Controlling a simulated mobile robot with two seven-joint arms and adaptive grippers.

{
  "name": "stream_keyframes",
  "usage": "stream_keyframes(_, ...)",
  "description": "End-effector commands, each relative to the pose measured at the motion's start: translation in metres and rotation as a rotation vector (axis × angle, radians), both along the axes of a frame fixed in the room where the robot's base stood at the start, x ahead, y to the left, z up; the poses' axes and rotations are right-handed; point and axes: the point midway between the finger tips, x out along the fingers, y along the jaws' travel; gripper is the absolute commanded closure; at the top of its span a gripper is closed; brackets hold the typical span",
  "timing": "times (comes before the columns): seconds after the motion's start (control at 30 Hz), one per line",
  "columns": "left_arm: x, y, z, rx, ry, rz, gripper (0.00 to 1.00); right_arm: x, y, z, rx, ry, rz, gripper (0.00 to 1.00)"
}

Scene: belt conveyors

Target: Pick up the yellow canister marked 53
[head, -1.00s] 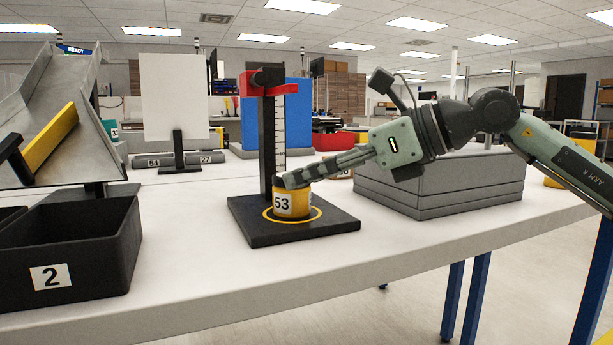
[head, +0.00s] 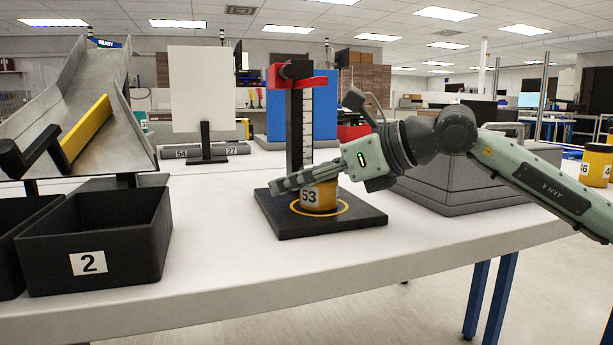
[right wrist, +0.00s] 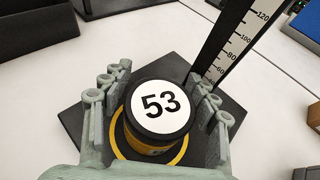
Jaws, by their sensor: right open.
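The yellow canister marked 53 (head: 320,197) stands upright on a black square base (head: 345,223), inside a yellow ring, in front of a ruler post. In the right wrist view its black lid with a white 53 label (right wrist: 160,106) faces me. My right gripper (head: 293,185) reaches in from the right at the canister's upper part. In the right wrist view the open fingers of my right gripper (right wrist: 160,100) are on both sides of the canister, with a small gap visible. In the head view the fingers hide part of its top. My left gripper is not in view.
The ruler post (head: 301,130) with a red slider rises just behind the canister. A grey box (head: 450,185) stands to the right, under my right arm. A black bin marked 2 (head: 120,250) and a metal chute (head: 75,110) are at left. Bare white table lies between.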

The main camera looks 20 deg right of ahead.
Motion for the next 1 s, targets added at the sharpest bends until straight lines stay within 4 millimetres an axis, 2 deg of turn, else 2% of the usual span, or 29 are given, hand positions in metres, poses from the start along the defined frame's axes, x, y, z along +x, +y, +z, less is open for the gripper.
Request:
stream_keyframes(0.13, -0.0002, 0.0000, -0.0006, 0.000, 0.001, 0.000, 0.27, -0.0001, -0.0001, 0.0001, 0.000, 0.000, 0.000, 0.42)
stream_keyframes(0.5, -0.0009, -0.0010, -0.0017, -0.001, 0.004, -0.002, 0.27, -0.0003, -0.0003, 0.0001, 0.000, 0.000, 0.000, 0.88)
stream_keyframes(0.63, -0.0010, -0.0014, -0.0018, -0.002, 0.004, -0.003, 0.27, -0.0003, -0.0003, 0.0000, 0.000, 0.000, 0.000, 0.91)
stream_keyframes(1.0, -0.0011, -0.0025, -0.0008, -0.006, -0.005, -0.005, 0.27, 0.0001, -0.0011, -0.0006, 0.000, 0.002, 0.003, 0.92)
